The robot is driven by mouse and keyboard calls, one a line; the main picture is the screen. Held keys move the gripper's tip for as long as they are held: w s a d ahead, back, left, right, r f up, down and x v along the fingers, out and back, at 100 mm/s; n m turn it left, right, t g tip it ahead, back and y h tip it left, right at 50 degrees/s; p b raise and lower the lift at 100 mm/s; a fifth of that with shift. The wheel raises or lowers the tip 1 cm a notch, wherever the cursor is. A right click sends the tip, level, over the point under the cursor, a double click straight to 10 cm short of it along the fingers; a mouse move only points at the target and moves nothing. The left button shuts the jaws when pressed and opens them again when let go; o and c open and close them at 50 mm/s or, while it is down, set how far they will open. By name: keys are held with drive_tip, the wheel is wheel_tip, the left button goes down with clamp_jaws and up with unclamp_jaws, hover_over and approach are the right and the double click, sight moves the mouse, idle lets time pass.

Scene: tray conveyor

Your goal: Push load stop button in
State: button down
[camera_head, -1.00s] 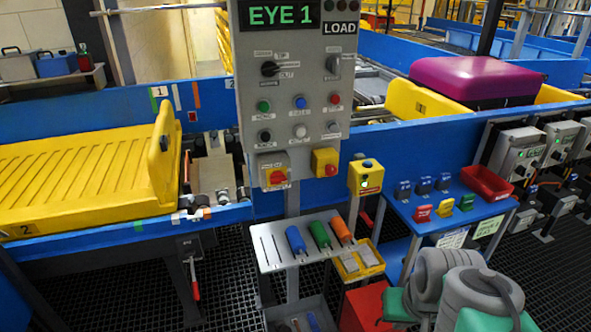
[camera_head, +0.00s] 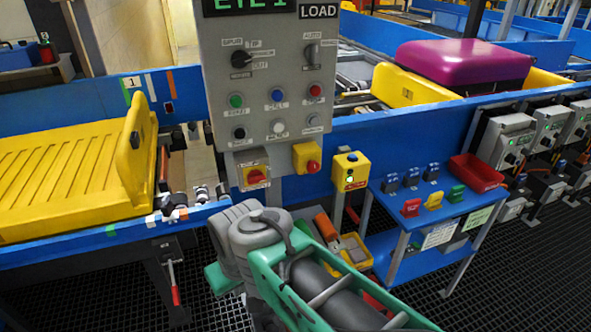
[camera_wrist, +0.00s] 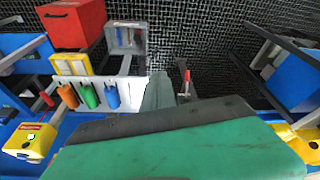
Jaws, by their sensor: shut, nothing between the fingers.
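The grey control panel (camera_head: 265,60) headed LOAD stands upright in the head view. Its upper row has a green, a blue and a red button; the red button (camera_head: 315,90) is at the right, its small label too blurred to read surely. A black, a white and a grey button sit below. My gripper shows in the wrist view as a green and dark body with a pale narrow tip (camera_wrist: 158,92); it is shut and empty. In the head view my wrist is below the panel, apart from the buttons, and the fingertips are not clear.
A yellow button box (camera_head: 350,171) stands to the right, beside a blue table (camera_head: 450,212). Yellow trays (camera_head: 70,185) lie on the blue conveyor. Free space lies before the panel.

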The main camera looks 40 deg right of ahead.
sight(315, 170)
drive_tip(key=shift+s+d, duration=0.1)
drive_tip(key=w+d+m+t, duration=0.35)
drive_tip(key=d+m, duration=0.25)
drive_tip(key=d, duration=0.2)
drive_tip(key=w+d+m+t, duration=0.2)
drive_tip(key=w+d+m, duration=0.3)
drive_tip(key=d, duration=0.3)
drive_tip(key=s+d+r+m+t+h, duration=0.1)
drive_tip(key=s+d+r+m+t, duration=0.1)
drive_tip(key=d+m, duration=0.3)
drive_tip(key=s+d+r+m+t+h, duration=0.2)
drive_tip(key=d+r+m+t, duration=0.1)
drive_tip(key=d, duration=0.8)
drive_tip(key=shift+s+r+m+h+b, duration=0.15)
drive_tip(key=shift+r+m+h+b, duration=0.15)
drive_tip(key=shift+r+m, duration=0.65)
drive_tip(key=shift+f, duration=0.2)
drive_tip(key=x, duration=0.4)
drive_tip(key=p+x, duration=0.1)
drive_tip(key=x, duration=0.4)
drive_tip(key=r+p+x, duration=0.1)
drive_tip(key=x, duration=0.3)
drive_tip(key=shift+w+d+f, duration=0.1)
drive_tip(key=shift+w, duration=0.15)
drive_tip(key=shift+w+d, duration=0.1)
drive_tip(key=shift+w, duration=0.2)
